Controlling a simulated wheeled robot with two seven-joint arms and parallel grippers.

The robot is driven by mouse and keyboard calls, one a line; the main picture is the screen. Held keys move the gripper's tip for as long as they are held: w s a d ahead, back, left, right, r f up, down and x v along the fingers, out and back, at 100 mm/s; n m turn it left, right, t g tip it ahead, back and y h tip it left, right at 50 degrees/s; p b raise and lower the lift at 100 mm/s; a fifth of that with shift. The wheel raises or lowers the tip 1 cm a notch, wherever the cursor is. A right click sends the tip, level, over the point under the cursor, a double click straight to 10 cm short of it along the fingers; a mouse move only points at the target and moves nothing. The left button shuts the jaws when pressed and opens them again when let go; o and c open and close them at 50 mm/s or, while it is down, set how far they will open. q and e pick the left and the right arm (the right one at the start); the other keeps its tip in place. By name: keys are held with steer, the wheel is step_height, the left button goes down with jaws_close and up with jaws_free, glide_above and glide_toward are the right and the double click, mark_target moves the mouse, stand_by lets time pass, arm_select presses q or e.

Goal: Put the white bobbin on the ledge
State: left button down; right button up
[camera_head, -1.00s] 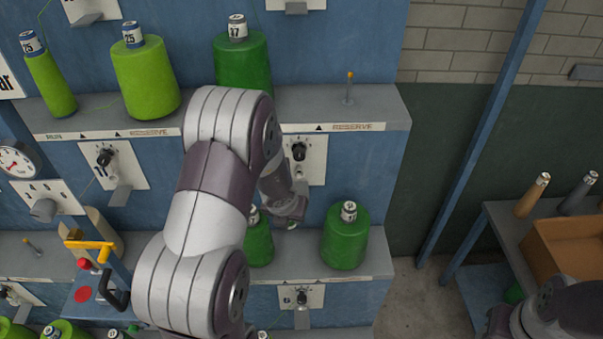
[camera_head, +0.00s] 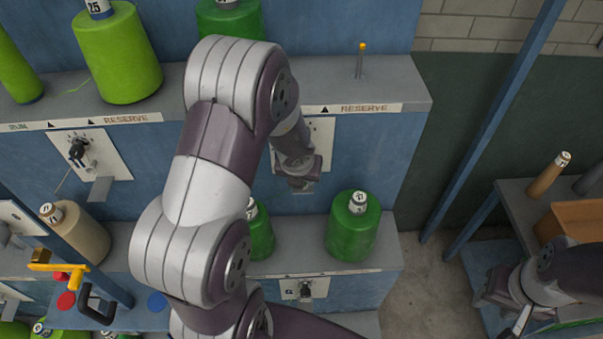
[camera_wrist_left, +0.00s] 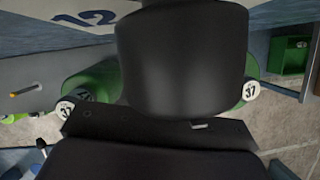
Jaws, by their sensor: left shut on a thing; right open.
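A cream-white bobbin (camera_head: 80,232) with a numbered top leans at the lower left, near a yellow handle. The upper grey ledge (camera_head: 395,88) carries a RESERVE label and a bare yellow-tipped peg (camera_head: 361,60). A lower ledge (camera_head: 375,252) holds green bobbins. My left gripper (camera_head: 302,182) is below the upper ledge, in front of a control plate and above the lower ledge. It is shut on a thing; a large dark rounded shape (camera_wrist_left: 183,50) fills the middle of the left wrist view. My right gripper (camera_head: 512,298) is open at the lower right.
A green bobbin (camera_head: 353,225) stands on the lower ledge, right of another partly hidden by my left arm. Lime bobbins (camera_head: 117,55) stand on the upper ledge. A blue post (camera_head: 490,125) and a table with a cardboard box (camera_head: 575,222) are at the right.

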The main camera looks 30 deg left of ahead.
arm_select(q)
steer(key=c, duration=1)
jaws_free()
steer(key=shift+w+f, duration=0.2)
steer(key=shift+w, duration=0.05)
steer(key=shift+c, duration=0.2)
steer(key=shift+o, duration=1.2)
steer(key=shift+w+a+f, duration=0.1)
steer(key=shift+w, duration=0.1)
steer(key=shift+s+r, duration=0.2)
steer(key=shift+s, duration=0.1)
steer(key=p+v, duration=0.7)
steer(key=v, duration=0.5)
steer(key=d+r+m+h, duration=0.3)
steer(key=d+m, duration=0.4)
steer(key=m, duration=1.1)
steer(key=s+m+g+y, duration=0.1)
steer(key=s+m+g, duration=0.2)
steer(key=s+m, duration=0.5)
steer(key=m, duration=1.3)
steer(key=shift+s+m+y, duration=0.3)
steer(key=shift+m+y, duration=0.1)
arm_select(e)
step_height(320, 180, up, 7)
steer(key=shift+w, duration=0.35)
